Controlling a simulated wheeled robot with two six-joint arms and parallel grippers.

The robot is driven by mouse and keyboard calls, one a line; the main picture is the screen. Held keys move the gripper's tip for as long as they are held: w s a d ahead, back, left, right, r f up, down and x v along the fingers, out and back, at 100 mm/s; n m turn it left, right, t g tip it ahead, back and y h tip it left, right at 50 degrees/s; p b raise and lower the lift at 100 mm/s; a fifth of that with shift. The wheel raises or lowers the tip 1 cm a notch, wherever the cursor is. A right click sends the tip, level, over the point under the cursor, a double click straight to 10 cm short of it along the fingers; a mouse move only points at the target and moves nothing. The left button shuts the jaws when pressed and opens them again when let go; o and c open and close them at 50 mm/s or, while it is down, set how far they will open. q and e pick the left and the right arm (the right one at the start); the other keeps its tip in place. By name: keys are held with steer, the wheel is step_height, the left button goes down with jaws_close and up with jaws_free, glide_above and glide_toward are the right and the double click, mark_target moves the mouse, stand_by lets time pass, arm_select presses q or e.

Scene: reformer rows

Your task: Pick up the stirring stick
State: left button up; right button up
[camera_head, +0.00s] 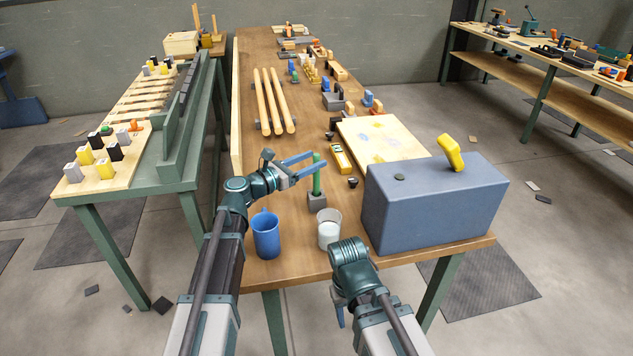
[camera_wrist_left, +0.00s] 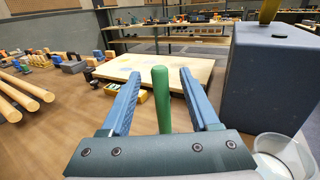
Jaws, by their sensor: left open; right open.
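The stirring stick is a green rod (camera_head: 316,172) standing upright in a small grey block (camera_head: 317,199) on the wooden table. My left gripper (camera_head: 303,164) is open at the stick's upper part. In the left wrist view the green stick (camera_wrist_left: 161,98) stands between the two blue fingers of my left gripper (camera_wrist_left: 159,92), with gaps on both sides. The wrist view hides the stick's lower end and the block. My right gripper (camera_head: 340,316) hangs low at the table's front edge, mostly hidden behind its wrist, open, away from the stick.
A blue mug (camera_head: 265,236) and a clear cup with white contents (camera_head: 328,232) stand in front of the block. A large blue-grey box (camera_head: 432,208) stands to the right. A pale board (camera_head: 380,140) and wooden rods (camera_head: 270,100) lie farther back.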

arm_select(q)
steer(key=shift+x, duration=1.15)
jaws_close()
stand_by(0.5)
